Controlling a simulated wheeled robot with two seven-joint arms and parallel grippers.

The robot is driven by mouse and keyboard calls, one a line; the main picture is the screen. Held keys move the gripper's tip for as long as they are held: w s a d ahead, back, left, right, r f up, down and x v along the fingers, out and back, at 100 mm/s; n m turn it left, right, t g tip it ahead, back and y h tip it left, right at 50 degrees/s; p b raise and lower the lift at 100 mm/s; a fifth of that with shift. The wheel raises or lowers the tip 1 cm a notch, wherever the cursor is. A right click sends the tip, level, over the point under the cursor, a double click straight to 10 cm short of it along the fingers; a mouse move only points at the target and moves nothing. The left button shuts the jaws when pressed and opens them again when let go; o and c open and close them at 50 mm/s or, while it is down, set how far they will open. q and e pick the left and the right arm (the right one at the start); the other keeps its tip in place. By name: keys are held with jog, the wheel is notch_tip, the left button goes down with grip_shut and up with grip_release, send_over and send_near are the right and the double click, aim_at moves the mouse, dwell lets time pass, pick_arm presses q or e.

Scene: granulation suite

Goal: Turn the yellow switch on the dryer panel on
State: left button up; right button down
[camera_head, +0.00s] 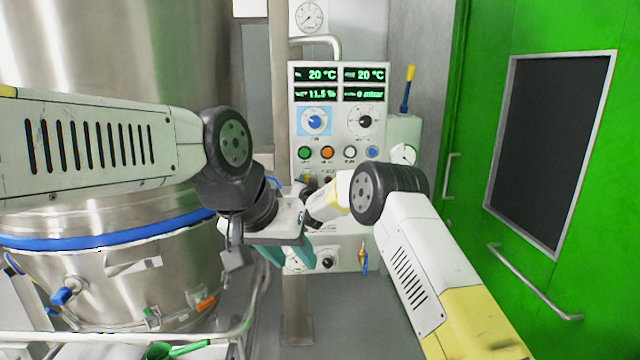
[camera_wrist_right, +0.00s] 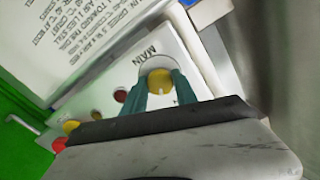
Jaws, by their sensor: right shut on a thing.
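The dryer panel (camera_head: 337,128) stands upright ahead in the head view, with lit green displays, two round dials and a row of coloured buttons. In the right wrist view the yellow switch (camera_wrist_right: 159,78) sits on the panel face below the word MAIN. My right gripper (camera_wrist_right: 160,92) has its two teal fingers on either side of this switch and is shut on it. In the head view my right gripper's fingertips and the switch are hidden behind my left wrist. My left gripper (camera_head: 288,258) is open and empty, its teal fingers pointing down in front of the panel's lower part.
A large steel vessel (camera_head: 110,245) with a blue band fills the left. A green door (camera_head: 480,150) with handles stands at right. In the right wrist view a printed sign (camera_wrist_right: 85,40) and a red button (camera_wrist_right: 59,145) are near the switch. My arms' wrists are close together.

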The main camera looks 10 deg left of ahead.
jog(key=c, duration=1)
grip_release()
jog(key=shift+o, duration=0.2)
jog(key=v, duration=0.8)
jog(key=s+d+r+n+g, duration=0.1)
jog(key=s+d+r+g, duration=0.15)
jog(key=d+r, duration=0.6)
jog(key=s+d+r+n+g, duration=0.1)
jog(key=s+d+r+g, duration=0.35)
jog(key=s+d, duration=0.75)
jog(key=s+d+f+g+h, duration=0.1)
jog(key=s+d, duration=0.4)
jog(key=s, duration=0.6)
jog(key=s+d+f+g+h, duration=0.1)
jog(key=s+d+f, duration=0.1)
jog(key=s+d, duration=0.4)
jog(key=s+d+f+g, duration=0.1)
jog(key=s+d, duration=0.5)
jog(key=s, duration=1)
jog(key=shift+f+g+h, duration=0.4)
jog(key=shift+g, duration=0.2)
